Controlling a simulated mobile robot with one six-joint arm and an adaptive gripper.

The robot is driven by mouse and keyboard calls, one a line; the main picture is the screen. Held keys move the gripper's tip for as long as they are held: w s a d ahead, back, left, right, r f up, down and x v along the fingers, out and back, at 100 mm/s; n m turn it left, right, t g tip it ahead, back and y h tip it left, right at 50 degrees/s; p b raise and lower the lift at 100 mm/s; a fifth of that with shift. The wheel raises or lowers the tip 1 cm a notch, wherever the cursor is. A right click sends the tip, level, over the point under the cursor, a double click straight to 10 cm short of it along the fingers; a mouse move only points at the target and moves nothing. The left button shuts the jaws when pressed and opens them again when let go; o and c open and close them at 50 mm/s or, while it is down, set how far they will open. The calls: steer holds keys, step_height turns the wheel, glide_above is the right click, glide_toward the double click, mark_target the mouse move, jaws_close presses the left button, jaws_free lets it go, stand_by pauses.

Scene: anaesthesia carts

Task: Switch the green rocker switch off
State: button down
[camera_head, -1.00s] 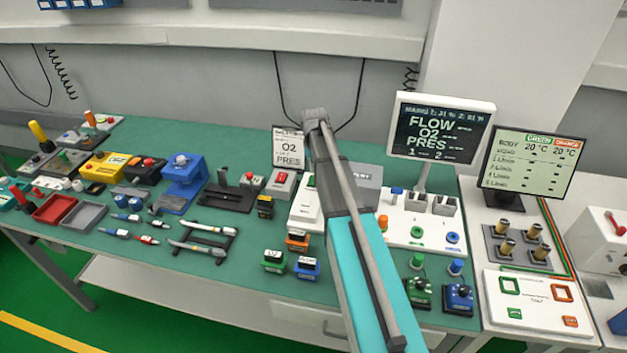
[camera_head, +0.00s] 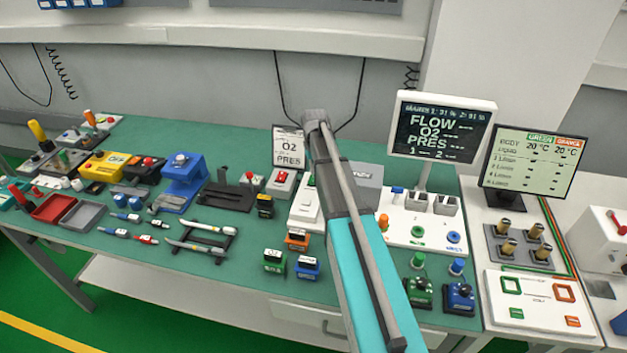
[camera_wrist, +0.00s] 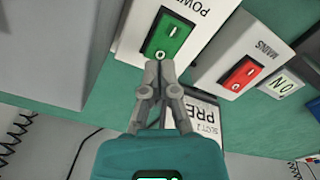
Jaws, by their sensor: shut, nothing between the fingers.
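The green rocker switch (camera_wrist: 170,34) is set in a white box (camera_wrist: 133,47) marked POWER, seen upside down in the wrist view. It bears a line mark and a circle mark. My gripper (camera_wrist: 160,66) is shut and empty. Its fingertips are at the switch's edge by the circle mark, and I cannot tell whether they touch it. In the head view the white box (camera_head: 303,213) stands on the green bench, partly covered by my arm. The switch and my fingertips cannot be made out there.
A red rocker switch (camera_wrist: 238,73) on a box marked MAINS stands close beside. A sign marked PRES (camera_head: 288,150) stands behind. Small green, blue and orange blocks lie in front of the white box. A monitor (camera_head: 440,128) stands to the right.

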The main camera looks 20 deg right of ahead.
steer(key=shift+f+b, duration=0.95)
steer(key=shift+f, duration=0.05)
stand_by(0.8)
steer(key=shift+r, duration=0.1)
steer(key=shift+r+p, duration=3.45)
steer(key=shift+p, duration=0.1)
steer(key=shift+s, duration=0.1)
steer(key=s+a, duration=0.8)
steer(key=s, duration=0.4)
steer(key=s+a, duration=0.7)
steer(key=s, duration=0.5)
steer(key=shift+s+a+n, duration=0.25)
steer(key=shift+a+n, duration=0.1)
steer(key=shift+n, duration=0.05)
steer(key=shift+w, duration=0.1)
